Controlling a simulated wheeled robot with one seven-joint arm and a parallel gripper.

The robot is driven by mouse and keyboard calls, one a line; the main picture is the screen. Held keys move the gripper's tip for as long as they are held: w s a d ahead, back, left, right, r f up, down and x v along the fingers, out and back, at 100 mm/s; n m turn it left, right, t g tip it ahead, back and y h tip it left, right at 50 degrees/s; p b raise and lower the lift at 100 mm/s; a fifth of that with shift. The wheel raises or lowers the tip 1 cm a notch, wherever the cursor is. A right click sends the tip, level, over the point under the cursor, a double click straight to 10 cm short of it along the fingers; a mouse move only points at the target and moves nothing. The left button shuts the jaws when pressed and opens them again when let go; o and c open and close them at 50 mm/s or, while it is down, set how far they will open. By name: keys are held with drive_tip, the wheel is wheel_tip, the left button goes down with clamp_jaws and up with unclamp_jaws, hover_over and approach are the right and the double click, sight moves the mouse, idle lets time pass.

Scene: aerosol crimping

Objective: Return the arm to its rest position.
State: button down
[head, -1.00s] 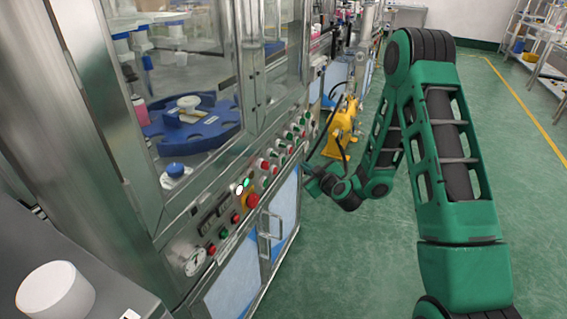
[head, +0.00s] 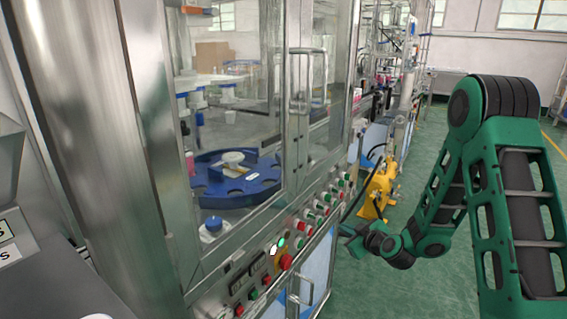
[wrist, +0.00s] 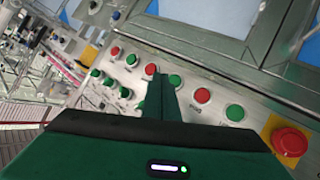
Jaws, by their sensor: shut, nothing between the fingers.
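My green arm stands at the right of the head view, bent down toward the front of the machine. My gripper (head: 347,230) is at the arm's far end, close to the machine's control panel. In the wrist view my gripper (wrist: 161,80) shows its fingers together with nothing between them. The control panel (wrist: 215,87) lies beyond the fingertips, with red and green buttons. Whether the fingertips touch the panel I cannot tell.
A red emergency stop (wrist: 290,141) on a yellow base sits on the panel; it also shows in the head view (head: 286,262). A blue rotary table (head: 262,188) is behind glass. A yellow machine (head: 380,190) stands beyond my gripper. Green floor (head: 375,285) is open below the arm.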

drive_tip(key=s+d+r+m+g+h, duration=0.1)
drive_tip(key=s+d+r+m+g, duration=0.15)
drive_tip(key=s+d, duration=0.4)
drive_tip(key=s+d+r+m+g+h, duration=0.1)
drive_tip(key=s+d+r+m+g, duration=0.2)
drive_tip(key=s, duration=0.6)
drive_tip(key=s+d+r+m+g+h, duration=0.1)
drive_tip(key=s+d+r+g+h, duration=0.15)
drive_tip(key=s+d+r, duration=0.4)
drive_tip(key=s+r+m+g, duration=0.2)
drive_tip(key=s+m, duration=0.2)
drive_tip(key=s, duration=0.8)
drive_tip(key=s+r+m+g+y, duration=0.1)
drive_tip(key=s+m, duration=0.3)
drive_tip(key=s, duration=0.8)
drive_tip(key=shift+s+d+r+g, duration=0.2)
drive_tip(key=shift+r+g, duration=0.15)
drive_tip(key=shift+g, duration=0.55)
drive_tip(key=shift+w+f, duration=0.25)
drive_tip(key=shift+w, duration=0.4)
